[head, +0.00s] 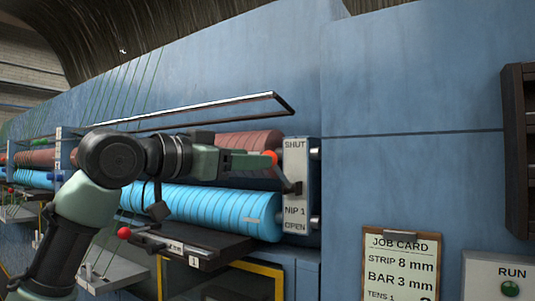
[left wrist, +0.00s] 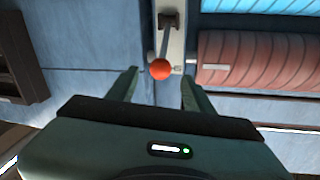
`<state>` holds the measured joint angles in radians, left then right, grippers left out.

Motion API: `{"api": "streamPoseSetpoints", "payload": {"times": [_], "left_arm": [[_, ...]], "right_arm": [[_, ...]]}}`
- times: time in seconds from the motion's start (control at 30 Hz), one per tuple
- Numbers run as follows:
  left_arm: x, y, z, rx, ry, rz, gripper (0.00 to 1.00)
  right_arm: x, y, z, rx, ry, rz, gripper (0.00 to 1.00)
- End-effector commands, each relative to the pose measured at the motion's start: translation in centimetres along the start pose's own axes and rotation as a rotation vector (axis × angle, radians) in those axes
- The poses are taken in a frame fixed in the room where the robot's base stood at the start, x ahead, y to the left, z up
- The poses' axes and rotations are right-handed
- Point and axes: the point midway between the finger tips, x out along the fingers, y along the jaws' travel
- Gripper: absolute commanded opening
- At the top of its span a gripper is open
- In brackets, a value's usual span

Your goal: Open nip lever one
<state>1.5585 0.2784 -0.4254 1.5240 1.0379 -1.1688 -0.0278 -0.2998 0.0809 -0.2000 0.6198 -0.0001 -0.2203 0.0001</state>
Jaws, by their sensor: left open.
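The nip 1 lever (head: 287,175) has a red-orange ball knob (head: 271,157) and pivots on a pale plate (head: 296,158) marked SHUT at the top, NIP 1 and OPEN at the bottom. The lever is tilted up, with its knob toward the SHUT end. My left gripper (head: 262,161) reaches in from the left at the knob. In the left wrist view the knob (left wrist: 160,69) shows between the two spread fingertips, with a gap on each side. How deep it lies between them is hard to tell. My right gripper is not in view.
Brown rollers (head: 243,141) and a cyan roller (head: 215,208) lie left of the plate. A thin metal bar frame (head: 215,106) runs above my left gripper. Another red knob (head: 124,232) is lower left. A job card (head: 400,265) and RUN box (head: 505,275) are at right.

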Motion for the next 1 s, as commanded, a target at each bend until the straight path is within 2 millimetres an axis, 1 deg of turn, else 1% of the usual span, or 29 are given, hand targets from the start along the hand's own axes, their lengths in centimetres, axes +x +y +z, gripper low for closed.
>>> {"api": "streamPoseSetpoints", "payload": {"times": [0.03,0.2,0.3,0.43,0.67,0.7,0.77,0.8,0.87,0.9,1.0], "left_arm": [[1.0,0.0,-0.5,-0.002,-0.003,0.004,0.52],[3.7,0.0,-0.4,-0.003,-0.003,0.003,0.52],[4.8,0.0,-0.3,-0.002,-0.002,0.001,0.52],[5.5,0.0,-0.1,0.000,0.000,0.000,0.52],[5.6,0.0,0.0,0.000,0.000,0.000,0.52],[5.6,0.0,0.0,0.000,0.000,0.000,0.49],[5.6,0.0,0.0,0.000,0.000,0.000,0.32],[5.6,0.0,0.0,0.000,0.000,0.000,0.21],[5.6,0.0,0.0,0.000,0.000,0.000,0.04],[5.6,0.0,0.0,0.000,0.000,0.000,0.00],[5.6,0.0,0.0,0.000,0.000,0.000,0.00]], "right_arm": [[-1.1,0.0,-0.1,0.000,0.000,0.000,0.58],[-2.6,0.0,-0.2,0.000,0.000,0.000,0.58],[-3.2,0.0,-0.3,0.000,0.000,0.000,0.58],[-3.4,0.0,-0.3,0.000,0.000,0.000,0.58],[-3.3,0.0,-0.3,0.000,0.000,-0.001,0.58],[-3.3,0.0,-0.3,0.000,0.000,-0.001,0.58],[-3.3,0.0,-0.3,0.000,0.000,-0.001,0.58],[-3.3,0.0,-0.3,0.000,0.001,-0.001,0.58],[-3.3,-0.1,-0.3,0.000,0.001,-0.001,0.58],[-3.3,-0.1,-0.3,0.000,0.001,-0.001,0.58],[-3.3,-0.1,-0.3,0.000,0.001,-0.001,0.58]]}}
